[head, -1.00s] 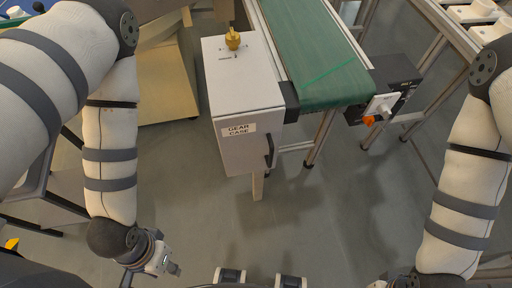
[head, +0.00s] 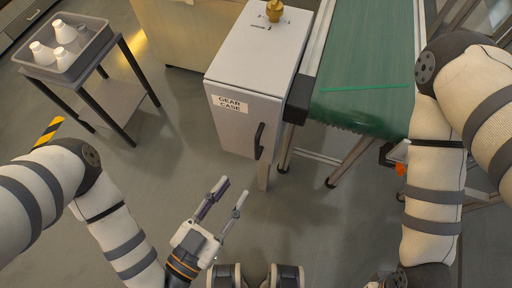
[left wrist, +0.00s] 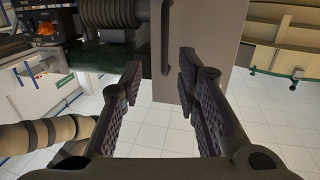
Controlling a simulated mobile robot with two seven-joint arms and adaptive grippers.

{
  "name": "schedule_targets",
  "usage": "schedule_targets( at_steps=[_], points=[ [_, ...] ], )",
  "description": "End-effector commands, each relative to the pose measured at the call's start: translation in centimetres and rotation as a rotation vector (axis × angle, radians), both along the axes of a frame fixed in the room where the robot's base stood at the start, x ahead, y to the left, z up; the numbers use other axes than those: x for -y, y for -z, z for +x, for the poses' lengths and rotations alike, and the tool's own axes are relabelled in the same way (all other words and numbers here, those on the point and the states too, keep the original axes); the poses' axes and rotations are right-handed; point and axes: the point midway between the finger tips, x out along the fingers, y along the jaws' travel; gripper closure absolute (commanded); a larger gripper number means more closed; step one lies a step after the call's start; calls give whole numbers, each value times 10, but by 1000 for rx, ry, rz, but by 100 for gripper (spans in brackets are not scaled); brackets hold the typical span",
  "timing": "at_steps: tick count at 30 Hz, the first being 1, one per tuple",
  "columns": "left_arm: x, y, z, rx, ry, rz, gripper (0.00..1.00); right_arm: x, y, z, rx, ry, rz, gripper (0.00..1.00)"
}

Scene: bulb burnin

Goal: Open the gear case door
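The gear case (head: 258,62) is a pale box with a "GEAR CASE" label on its front door (head: 236,122). The door is closed, with a dark vertical handle (head: 259,141) at its right side. My left gripper (head: 232,190) is open and empty, below and left of the handle and apart from it. In the left wrist view the open fingers (left wrist: 159,85) point toward the case, and the handle (left wrist: 166,45) shows beyond them, between the fingertips. My right gripper is not visible; only my right arm shows at the right.
A green conveyor belt (head: 362,75) stands right of the case, with an orange knob (head: 400,169) near its end. A grey tray (head: 68,68) with several white bottles sits on a small cart at the upper left. The floor before the case is clear.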

Motion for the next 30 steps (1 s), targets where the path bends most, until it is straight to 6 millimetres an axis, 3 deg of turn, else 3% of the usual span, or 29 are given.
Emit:
schedule_targets(
  at_steps=[5,12,18,29,30],
  points=[
    [3,-4,11,33,-17,-8,70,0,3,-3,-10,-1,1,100],
    [31,-4,63,33,-19,-6,70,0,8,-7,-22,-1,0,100],
    [51,-3,96,30,-17,-6,70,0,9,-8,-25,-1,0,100],
    [57,-4,107,27,-16,-5,70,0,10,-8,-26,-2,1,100],
    [56,-4,107,27,-16,-5,75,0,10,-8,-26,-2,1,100]
  ],
)
